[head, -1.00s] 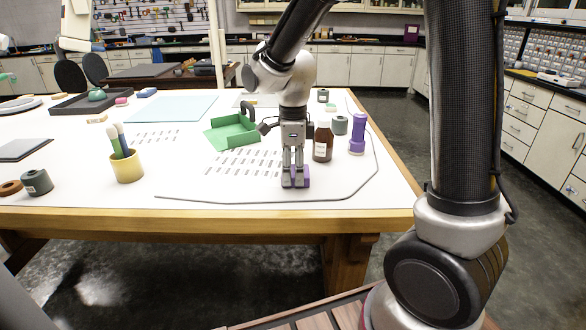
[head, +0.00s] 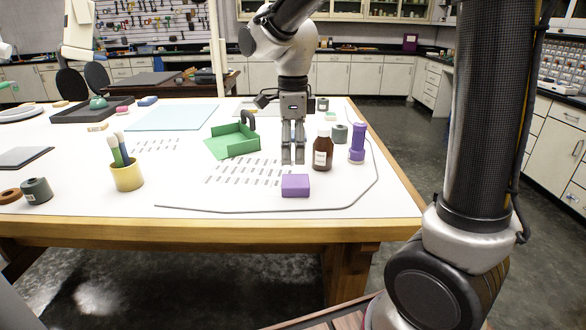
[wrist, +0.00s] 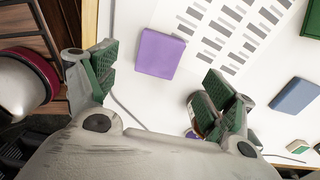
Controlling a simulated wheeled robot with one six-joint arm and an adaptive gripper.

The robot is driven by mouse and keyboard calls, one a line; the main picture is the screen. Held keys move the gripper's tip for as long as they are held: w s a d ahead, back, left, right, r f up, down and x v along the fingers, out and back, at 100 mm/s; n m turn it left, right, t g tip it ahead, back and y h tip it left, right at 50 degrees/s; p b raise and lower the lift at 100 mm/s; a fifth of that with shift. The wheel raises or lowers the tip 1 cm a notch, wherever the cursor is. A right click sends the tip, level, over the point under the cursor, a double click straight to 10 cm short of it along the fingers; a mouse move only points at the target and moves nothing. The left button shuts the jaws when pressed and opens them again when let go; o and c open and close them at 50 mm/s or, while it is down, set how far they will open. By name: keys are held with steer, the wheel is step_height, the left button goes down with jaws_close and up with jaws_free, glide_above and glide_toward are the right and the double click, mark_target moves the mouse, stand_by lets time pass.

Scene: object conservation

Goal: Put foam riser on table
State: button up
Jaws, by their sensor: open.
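The foam riser looks to be the purple block (head: 295,185), lying flat on the white-topped table (head: 225,222) near its front edge. It also shows in the wrist view (wrist: 159,53), between and beyond the fingers. My gripper (head: 293,160) is open and empty, above and just behind the block, apart from it. In the wrist view its green-padded fingers (wrist: 160,85) stand wide apart with nothing between the pads.
A brown bottle (head: 322,153) and a purple cylinder (head: 357,145) stand to the right of my gripper. A green tray (head: 232,142) lies behind left. A yellow cup (head: 127,175) with brushes stands left. A grey cord (head: 250,209) runs along the front.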

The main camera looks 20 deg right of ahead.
steer(key=s+d+r+n+t, duration=0.2)
steer(key=s+d+r+n, duration=0.5)
steer(key=s+d+n, duration=0.35)
steer(key=s+d+f+n+t, duration=0.2)
steer(key=s+d+n, duration=0.3)
steer(key=s+n, duration=0.3)
steer(key=n, duration=0.3)
steer(key=shift+s, duration=0.35)
